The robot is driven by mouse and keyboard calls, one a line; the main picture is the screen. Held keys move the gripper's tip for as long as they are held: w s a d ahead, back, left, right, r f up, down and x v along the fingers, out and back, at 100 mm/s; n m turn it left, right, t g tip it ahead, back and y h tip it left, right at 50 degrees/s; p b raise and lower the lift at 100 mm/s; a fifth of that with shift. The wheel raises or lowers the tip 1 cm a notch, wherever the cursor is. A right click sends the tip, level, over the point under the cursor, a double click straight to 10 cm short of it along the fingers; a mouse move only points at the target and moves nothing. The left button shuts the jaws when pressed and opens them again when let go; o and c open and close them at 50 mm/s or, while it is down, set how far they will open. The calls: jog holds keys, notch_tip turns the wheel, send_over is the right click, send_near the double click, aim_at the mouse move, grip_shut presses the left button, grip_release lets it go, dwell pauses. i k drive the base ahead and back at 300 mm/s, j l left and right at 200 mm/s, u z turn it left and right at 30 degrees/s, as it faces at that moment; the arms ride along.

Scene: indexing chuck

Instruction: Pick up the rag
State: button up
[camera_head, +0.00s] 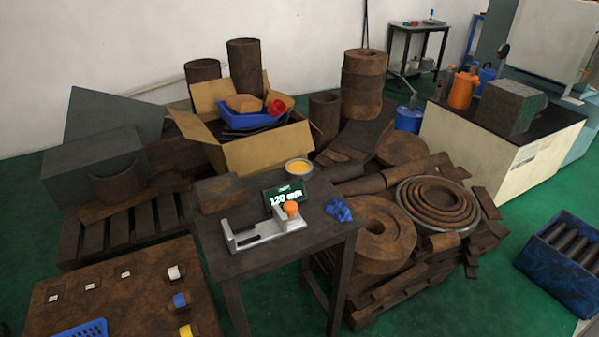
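A crumpled blue cloth, which looks like the rag (338,209), lies at the right edge of a small dark table (240,262). A grey metal fixture with an orange knob (265,232) stands to its left on the same table. A small dark sign with light lettering (287,196) stands behind the fixture. An open round tin with yellow contents (299,170) sits at the back of the table. My gripper is not in view.
A cardboard box with a blue bin (255,153) stands behind the table. Rusty rings and bars (385,239) are piled close on its right. A brown table with small blocks (120,290) is at front left. Green floor (450,310) is free at front right.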

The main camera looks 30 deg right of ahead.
aim_at(339, 210)
jog(key=i+z, duration=0.15)
jog(key=z, duration=0.25)
jog(key=i+j+z, duration=0.1)
jog(key=z, duration=0.3)
jog(key=i+j+z, duration=0.1)
jog(key=j+z, duration=0.15)
jog(key=z, duration=0.15)
